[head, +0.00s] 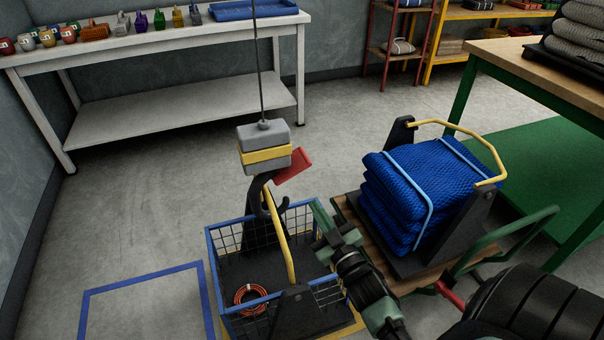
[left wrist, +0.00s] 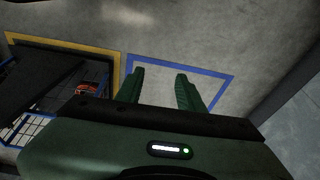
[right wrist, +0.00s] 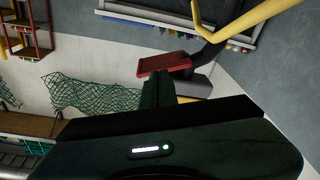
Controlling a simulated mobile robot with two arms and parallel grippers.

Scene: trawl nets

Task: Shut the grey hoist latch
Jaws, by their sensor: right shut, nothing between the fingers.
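The grey hoist block (head: 263,140) with a yellow band hangs on a cable. Below it is a dark hook (head: 256,197), with a red latch (head: 293,165) sticking out to the right, apart from the hook tip. A yellow handle bar (head: 281,240) rises from the blue wire basket to the hook; I cannot tell if it sits in the hook. My right gripper (head: 318,208) is shut and empty, below and right of the latch. In the right wrist view its fingertips (right wrist: 158,76) are close under the red latch (right wrist: 164,64); contact is unclear. My left gripper (left wrist: 160,76) is open and empty.
The blue wire basket (head: 214,262) holds an orange coil (head: 251,298). A cart (head: 350,212) with strapped blue nets (head: 425,185) stands close right. A blue floor square (head: 84,312) lies empty at left. A white bench (head: 180,114) stands behind, with open floor before it.

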